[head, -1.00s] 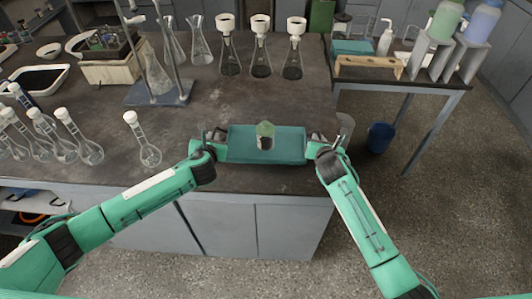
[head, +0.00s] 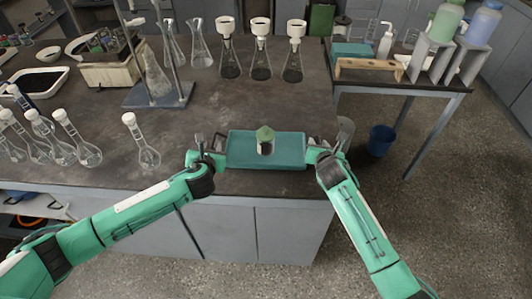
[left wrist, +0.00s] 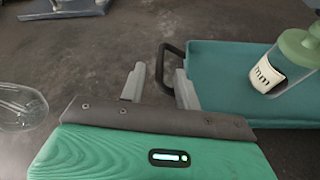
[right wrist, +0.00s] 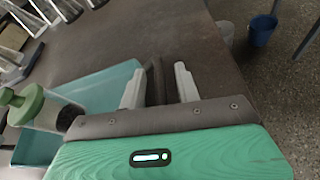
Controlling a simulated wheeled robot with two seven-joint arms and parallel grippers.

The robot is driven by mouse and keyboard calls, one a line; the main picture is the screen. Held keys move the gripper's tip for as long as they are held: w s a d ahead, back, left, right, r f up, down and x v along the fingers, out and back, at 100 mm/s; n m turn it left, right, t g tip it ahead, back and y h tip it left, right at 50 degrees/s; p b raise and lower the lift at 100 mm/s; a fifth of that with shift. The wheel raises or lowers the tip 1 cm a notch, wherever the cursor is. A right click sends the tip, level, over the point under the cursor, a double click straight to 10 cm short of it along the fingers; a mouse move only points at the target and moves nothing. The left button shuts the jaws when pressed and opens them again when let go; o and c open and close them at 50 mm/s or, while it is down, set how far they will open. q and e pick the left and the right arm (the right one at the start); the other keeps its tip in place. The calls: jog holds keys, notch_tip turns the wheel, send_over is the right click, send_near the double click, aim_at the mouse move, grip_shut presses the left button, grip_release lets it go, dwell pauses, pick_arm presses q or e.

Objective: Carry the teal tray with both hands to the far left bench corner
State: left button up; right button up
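The teal tray (head: 290,152) lies flat near the front edge of the dark bench. A clear jar with a green lid and a white label (head: 265,141) stands on it; the jar also shows in the left wrist view (left wrist: 268,76). My left gripper (left wrist: 158,84) is open at the tray's left end, with the black handle (left wrist: 162,62) between its fingers. My right gripper (right wrist: 158,86) is open at the right end, with the other dark handle (right wrist: 154,78) between its fingers. Neither gripper is closed on its handle.
Several round flasks with white caps (head: 147,155) stand left of the tray. A retort stand (head: 160,95) and funnel flasks (head: 260,65) stand further back. A white tray (head: 40,80) and a crate (head: 110,70) occupy the far left. A blue bin (head: 381,140) stands right.

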pick_arm(q)
jog(key=v, duration=0.8)
jog(key=shift+s, duration=0.2)
pick_arm(e)
jog(key=shift+s, duration=0.1)
pick_arm(q)
jog(key=shift+r, duration=0.1)
pick_arm(e)
jog(key=v, duration=1.2)
